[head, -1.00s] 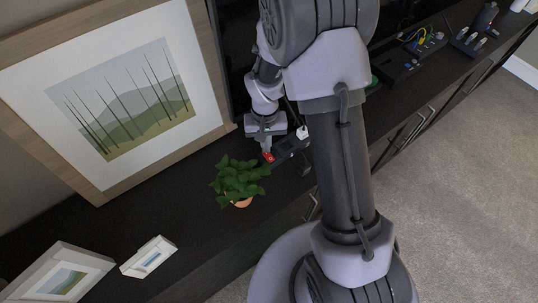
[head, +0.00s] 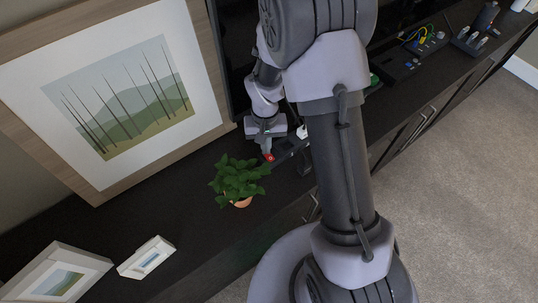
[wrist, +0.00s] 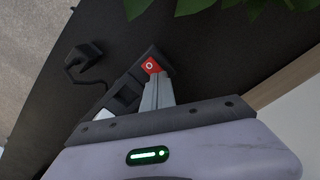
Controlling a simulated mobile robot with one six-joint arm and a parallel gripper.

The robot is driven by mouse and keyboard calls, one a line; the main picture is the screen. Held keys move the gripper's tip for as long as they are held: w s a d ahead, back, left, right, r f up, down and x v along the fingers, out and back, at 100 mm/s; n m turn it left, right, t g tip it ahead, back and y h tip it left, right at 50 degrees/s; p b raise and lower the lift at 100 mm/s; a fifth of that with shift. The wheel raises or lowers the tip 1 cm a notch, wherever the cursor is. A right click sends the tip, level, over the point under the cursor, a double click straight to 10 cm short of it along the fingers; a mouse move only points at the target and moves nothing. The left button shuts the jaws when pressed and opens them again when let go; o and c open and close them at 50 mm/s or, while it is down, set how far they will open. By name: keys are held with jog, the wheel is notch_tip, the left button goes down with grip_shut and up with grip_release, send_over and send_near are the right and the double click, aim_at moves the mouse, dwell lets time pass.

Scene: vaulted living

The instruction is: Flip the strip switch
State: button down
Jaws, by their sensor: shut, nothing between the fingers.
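The strip switch (wrist: 150,65) is a red rocker with a pale ring mark at the end of a dark power strip (wrist: 124,97). In the head view the red switch (head: 269,157) shows just below my gripper (head: 267,149), beside the plant. In the wrist view my gripper (wrist: 155,77) is shut and empty, its fingertips right at the switch's near edge. I cannot tell whether they touch it. The gripper body hides the strip's near end, where a white plug (wrist: 104,114) shows.
A potted plant (head: 238,182) stands close to the switch, its leaves at the top of the wrist view. A black plug with a cord (wrist: 84,56) lies beside the strip. A large framed picture (head: 62,42) leans behind. The dark cabinet top (head: 185,215) is clear in front of the plant.

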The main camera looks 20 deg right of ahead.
jog(key=shift+f, duration=0.2)
notch_tip(320, 180, up, 7)
jog(key=p, duration=0.5)
jog(key=shift+r, duration=0.15)
